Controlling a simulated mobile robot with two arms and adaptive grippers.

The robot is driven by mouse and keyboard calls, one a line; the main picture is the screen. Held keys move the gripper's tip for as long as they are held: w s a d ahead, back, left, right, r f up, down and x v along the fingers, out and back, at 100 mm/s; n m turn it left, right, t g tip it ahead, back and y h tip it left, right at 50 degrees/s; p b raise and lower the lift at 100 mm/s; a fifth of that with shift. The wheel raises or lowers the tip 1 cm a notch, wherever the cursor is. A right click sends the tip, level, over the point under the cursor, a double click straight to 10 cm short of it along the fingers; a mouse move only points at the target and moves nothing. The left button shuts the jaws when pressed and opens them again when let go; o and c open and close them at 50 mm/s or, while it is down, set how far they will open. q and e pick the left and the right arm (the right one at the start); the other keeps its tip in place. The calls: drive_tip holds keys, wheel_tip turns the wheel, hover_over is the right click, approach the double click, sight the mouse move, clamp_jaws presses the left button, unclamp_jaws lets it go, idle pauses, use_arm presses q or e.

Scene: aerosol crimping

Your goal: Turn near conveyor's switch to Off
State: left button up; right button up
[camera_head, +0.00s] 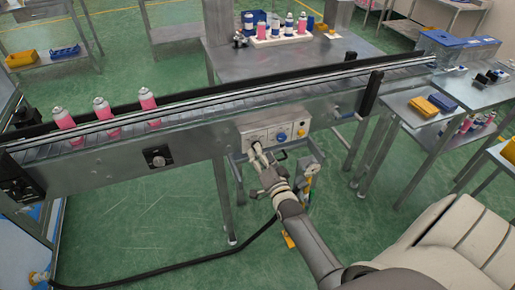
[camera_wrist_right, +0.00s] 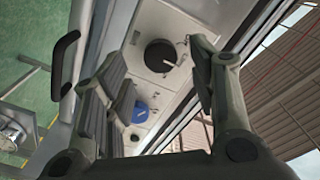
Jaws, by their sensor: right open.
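The near conveyor (camera_head: 190,150) crosses the head view, with a light control panel (camera_head: 270,138) on its near side. The panel carries a blue knob (camera_head: 281,136); a dark round switch knob (camera_wrist_right: 160,55) also shows on it in the right wrist view, with the blue knob (camera_wrist_right: 140,112) below. My right gripper (camera_head: 257,149) is in front of the panel's left part. In the right wrist view, my right gripper (camera_wrist_right: 157,62) is open, with its fingers on either side of the dark knob. Contact with the knob cannot be told. My left gripper is not in view.
Pink cans (camera_head: 103,107) stand on the conveyor's left part. A black handle (camera_wrist_right: 65,62) sticks out near the panel. A table (camera_head: 260,60) with bottles stands behind the conveyor, and side tables (camera_head: 420,118) stand at right.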

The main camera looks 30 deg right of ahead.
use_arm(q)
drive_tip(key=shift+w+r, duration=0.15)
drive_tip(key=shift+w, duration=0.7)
use_arm(e)
drive_tip(key=x, duration=0.3)
drive_tip(key=shift+w+d, duration=0.1)
drive_tip(key=shift+w, duration=0.15)
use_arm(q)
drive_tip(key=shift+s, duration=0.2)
use_arm(e)
drive_tip(key=shift+c, duration=1.3)
drive_tip(key=c, duration=0.8)
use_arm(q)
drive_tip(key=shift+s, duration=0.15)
